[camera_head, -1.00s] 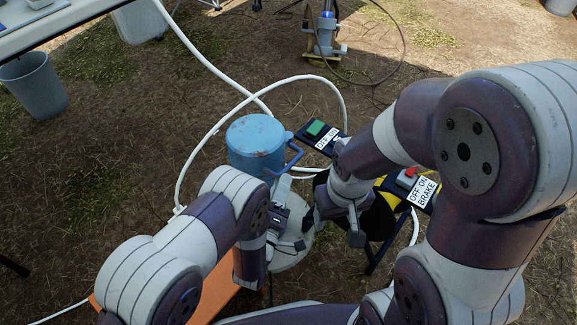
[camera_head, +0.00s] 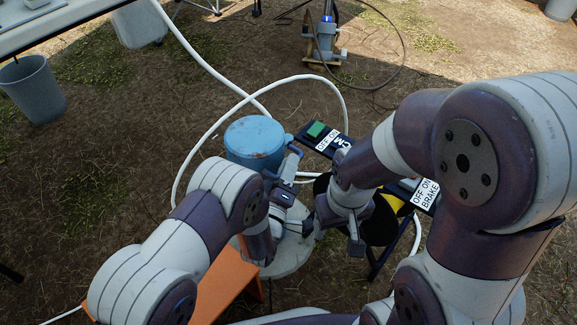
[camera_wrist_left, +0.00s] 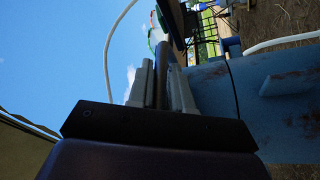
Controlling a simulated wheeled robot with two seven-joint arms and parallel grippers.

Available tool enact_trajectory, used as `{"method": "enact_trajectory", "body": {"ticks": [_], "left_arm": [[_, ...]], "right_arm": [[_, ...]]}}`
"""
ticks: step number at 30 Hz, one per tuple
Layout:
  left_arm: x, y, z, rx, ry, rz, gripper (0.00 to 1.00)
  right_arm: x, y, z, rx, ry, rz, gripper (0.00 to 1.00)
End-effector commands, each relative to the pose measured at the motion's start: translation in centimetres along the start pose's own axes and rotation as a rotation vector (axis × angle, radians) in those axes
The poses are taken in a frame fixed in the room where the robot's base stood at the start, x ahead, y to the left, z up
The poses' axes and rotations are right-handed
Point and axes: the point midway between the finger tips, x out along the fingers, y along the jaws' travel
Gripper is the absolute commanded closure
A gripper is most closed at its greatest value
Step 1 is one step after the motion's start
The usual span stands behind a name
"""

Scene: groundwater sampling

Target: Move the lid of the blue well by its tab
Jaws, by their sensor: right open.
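The blue well (camera_head: 252,152) stands in the middle of the head view, closed by its round blue lid (camera_head: 255,134). The lid's blue tab (camera_head: 296,150) sticks out at the right side and is partly hidden by my left gripper (camera_head: 289,172). The well's rust-marked blue surface (camera_wrist_left: 245,95) fills the right of the left wrist view. There my left fingers (camera_wrist_left: 163,85) stand on either side of a dark bar, probably the tab; whether they grip it is unclear. My right gripper (camera_head: 333,228) is open, to the right of and nearer than the left one.
A switch box with a green button (camera_head: 316,130) and a reel with an OFF ON BRAKE label (camera_head: 427,197) stand to the right. A white hose (camera_head: 182,165) loops around the well. An orange bench (camera_head: 222,290) lies in front.

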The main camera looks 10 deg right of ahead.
Motion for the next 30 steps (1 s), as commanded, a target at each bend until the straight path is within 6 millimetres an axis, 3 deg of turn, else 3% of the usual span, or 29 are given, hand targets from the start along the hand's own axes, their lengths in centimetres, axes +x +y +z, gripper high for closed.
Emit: {"method": "enact_trajectory", "body": {"ticks": [5, 11, 21, 30], "left_arm": [[0.2, 0.6, -0.6, -0.021, 0.000, -0.009, 1.00], [1.0, 2.2, -2.5, -0.105, 0.003, -0.045, 1.00], [3.4, 5.0, -8.2, -0.380, 0.001, -0.162, 1.00], [5.8, 5.3, -13.8, -0.642, 0.000, -0.275, 1.00]], "right_arm": [[-0.8, 0.0, -0.1, 0.000, 0.000, 0.000, 0.39], [-3.5, 0.0, -0.4, 0.000, 0.000, 0.000, 0.39], [-9.9, 0.0, -1.2, 0.000, 0.000, 0.000, 0.39], [-14.3, 0.0, -1.7, 0.000, 0.000, 0.000, 0.39]]}}
